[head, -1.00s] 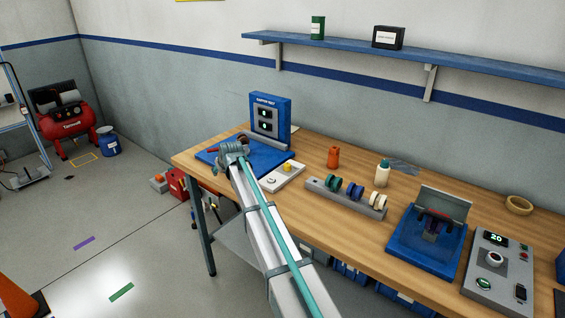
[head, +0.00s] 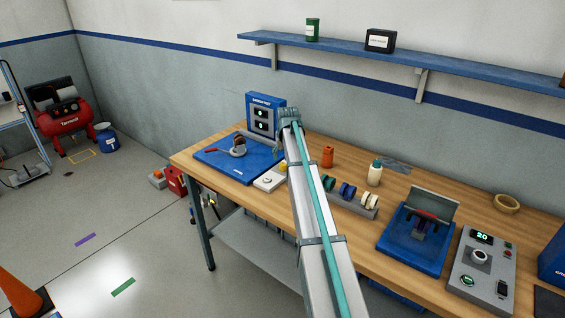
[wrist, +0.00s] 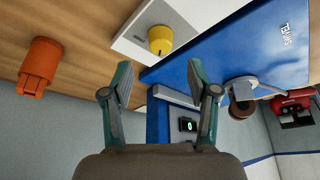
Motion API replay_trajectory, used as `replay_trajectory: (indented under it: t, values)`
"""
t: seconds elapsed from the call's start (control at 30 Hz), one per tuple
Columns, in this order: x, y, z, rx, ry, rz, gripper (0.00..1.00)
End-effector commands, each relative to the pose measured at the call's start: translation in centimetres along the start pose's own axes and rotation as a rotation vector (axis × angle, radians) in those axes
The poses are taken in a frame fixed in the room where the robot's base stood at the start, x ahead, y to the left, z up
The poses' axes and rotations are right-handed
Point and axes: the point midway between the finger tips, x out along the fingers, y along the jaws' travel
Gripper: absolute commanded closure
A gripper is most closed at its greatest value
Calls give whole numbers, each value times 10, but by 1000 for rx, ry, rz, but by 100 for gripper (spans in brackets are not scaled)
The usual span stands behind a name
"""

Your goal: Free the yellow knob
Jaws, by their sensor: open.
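The yellow knob (wrist: 160,40) sits on a pale grey box (wrist: 133,42), seen in the wrist view just beyond my fingertips and between their lines. In the head view the box (head: 266,182) lies on the bench, and my arm hides much of the knob and the box's right side. My gripper (wrist: 160,75) is open and empty, with a finger on each side of the picture's middle. It is apart from the knob. In the head view my gripper (head: 290,113) is in front of the upright blue unit's right edge.
A blue plate (head: 215,165) with a ring-shaped clamp (head: 238,147) adjoins the box, with the upright blue tester (head: 253,104) behind it. Several spools (head: 347,191) and a blue fixture (head: 405,251) lie further right.

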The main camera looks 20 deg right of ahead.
Motion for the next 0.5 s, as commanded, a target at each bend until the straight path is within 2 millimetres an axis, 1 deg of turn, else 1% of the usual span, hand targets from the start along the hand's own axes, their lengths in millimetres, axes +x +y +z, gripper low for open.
replay_trajectory:
  t: [0.1,0.3,0.5]
  values:
    - [20,0,-2,-1,-2,0,40]
    - [49,-1,-1,-1,-1,0,40]
    - [63,-1,0,-1,0,-1,40]
